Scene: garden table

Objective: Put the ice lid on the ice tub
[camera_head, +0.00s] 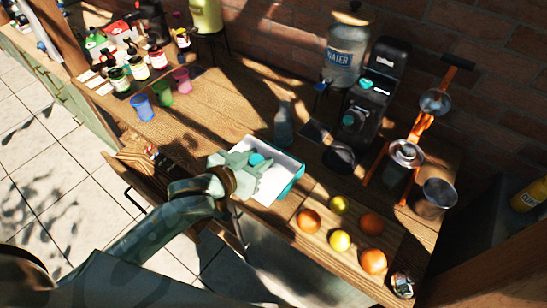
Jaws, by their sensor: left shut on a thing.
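The ice tub is a rectangular box with a teal side (294,186), standing near the front edge of the wooden table in the camera_head view. A flat white panel (285,166), which looks like the ice lid, lies over or just above it. A round teal knob (257,159) shows at my left gripper (250,163). My left gripper is over the tub and shut on the ice lid by this knob. The gripper and wrist hide the lid's left part, so I cannot tell whether it sits flush on the tub. My right gripper is not in view.
A dark bottle (284,124) stands close behind the tub. Oranges (308,221) and lemons (340,241) lie to the right. A black coffee machine (372,95) and a water dispenser (346,55) stand at the back. Coloured cups (142,107) stand to the left, with bare wood between.

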